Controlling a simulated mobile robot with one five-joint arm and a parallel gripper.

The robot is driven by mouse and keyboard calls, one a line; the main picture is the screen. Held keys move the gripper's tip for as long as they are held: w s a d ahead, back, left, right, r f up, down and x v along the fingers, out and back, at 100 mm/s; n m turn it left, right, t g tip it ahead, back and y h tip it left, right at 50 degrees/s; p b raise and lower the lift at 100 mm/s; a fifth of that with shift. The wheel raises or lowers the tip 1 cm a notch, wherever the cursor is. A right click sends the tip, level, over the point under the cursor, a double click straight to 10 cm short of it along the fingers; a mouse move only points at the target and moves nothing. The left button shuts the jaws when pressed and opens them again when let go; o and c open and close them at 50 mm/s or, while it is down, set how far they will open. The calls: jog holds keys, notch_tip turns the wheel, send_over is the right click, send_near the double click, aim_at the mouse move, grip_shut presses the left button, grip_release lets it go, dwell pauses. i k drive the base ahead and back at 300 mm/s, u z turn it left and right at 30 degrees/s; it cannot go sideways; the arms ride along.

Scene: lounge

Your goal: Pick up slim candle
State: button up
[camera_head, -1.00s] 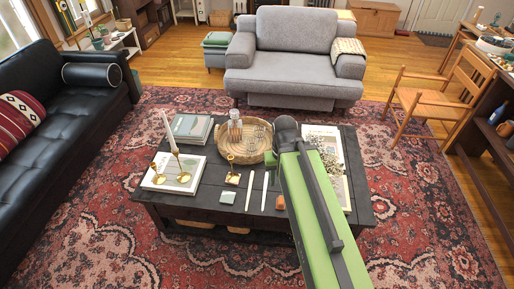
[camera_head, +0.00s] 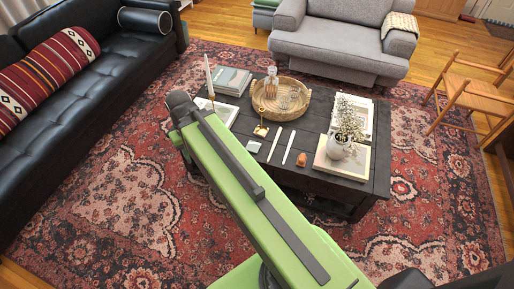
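Two slim white candles lie apart on the dark coffee table (camera_head: 314,185), the left candle (camera_head: 275,145) and the right candle (camera_head: 289,147), near its front edge. My arm reaches from the bottom right up to the table's left end, covering part of the table's front left. My gripper does not show, so I cannot see whether it holds anything.
A woven tray (camera_head: 298,111), books (camera_head: 233,80), a potted plant (camera_head: 340,147), a green-white coaster (camera_head: 253,146) and an orange object (camera_head: 301,160) share the table. A black sofa (camera_head: 75,110) is left, a grey armchair (camera_head: 335,42) behind. Open rug (camera_head: 120,190) lies left.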

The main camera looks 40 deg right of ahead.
aim_at(292, 136)
jog(key=z, duration=0.55)
jog(key=k, duration=0.1)
jog(key=u, duration=2.75)
jog(key=k, duration=1.15)
jog(key=z, duration=0.75)
jog(key=i, duration=1)
jog(key=u, duration=0.1)
